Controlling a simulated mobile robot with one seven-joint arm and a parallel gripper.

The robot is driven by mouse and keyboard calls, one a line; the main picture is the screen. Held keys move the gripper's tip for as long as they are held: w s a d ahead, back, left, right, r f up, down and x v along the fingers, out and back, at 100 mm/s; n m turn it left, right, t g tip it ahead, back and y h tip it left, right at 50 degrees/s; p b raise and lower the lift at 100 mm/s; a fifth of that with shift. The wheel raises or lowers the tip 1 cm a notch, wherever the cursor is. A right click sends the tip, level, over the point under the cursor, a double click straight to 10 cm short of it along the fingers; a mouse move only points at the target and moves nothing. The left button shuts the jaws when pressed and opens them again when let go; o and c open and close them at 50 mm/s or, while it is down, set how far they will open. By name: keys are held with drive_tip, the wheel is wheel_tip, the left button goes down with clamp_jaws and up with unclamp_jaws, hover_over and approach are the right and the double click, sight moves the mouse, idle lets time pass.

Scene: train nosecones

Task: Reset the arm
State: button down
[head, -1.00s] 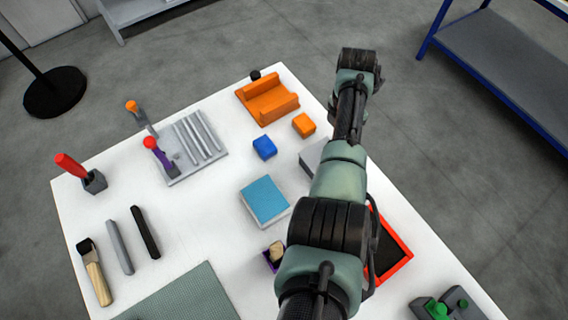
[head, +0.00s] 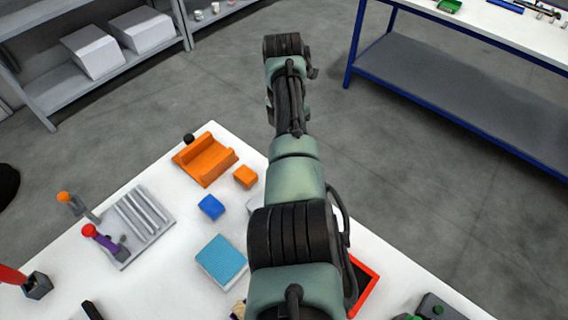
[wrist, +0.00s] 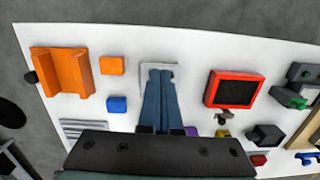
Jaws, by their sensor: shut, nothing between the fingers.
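My gripper (wrist: 160,75) shows in the wrist view as two blue-grey fingers close together, shut and empty. They reach up the picture over a pale grey block (wrist: 174,67) on the white table, partly covering it; I cannot tell the height between them. In the head view my arm (head: 292,175) extends up the picture, past the table's far edge. The gripper itself cannot be made out there.
The white table (head: 150,285) holds an orange cradle (head: 207,162), an orange cube (head: 245,176), a blue cube (head: 211,207), a teal-topped block (head: 222,260) and a red-rimmed tray (wrist: 234,104). A blue-framed bench (head: 440,75) and grey shelves (head: 75,85) stand beyond open floor.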

drive_tip(key=w+a+r+m+t+y, duration=0.1)
drive_tip(key=w+a+r+m+t, duration=0.2)
drive_tip(key=w+r+m+t, duration=0.7)
wheel_tip(320, 180, up, 20)
drive_tip(key=s+r+m+t+y, duration=0.1)
drive_tip(key=s+m+t+y, duration=0.15)
drive_tip(key=m+t, duration=0.25)
drive_tip(key=s+d+r+m+t+h, duration=0.1)
drive_tip(key=s+d+r+m+t, duration=0.1)
drive_tip(key=s+r+m+t, duration=0.4)
drive_tip(key=s+d+r+m+t+h, duration=0.2)
drive_tip(key=s+r+m+t, duration=0.3)
drive_tip(key=s+r, duration=1.2)
drive_tip(key=s+d+m, duration=0.1)
drive_tip(key=s+m, duration=0.1)
drive_tip(key=s, duration=0.2)
drive_tip(key=shift+s+d+t, duration=0.15)
drive_tip(key=shift+s+t, duration=0.2)
drive_tip(key=shift+t, duration=0.05)
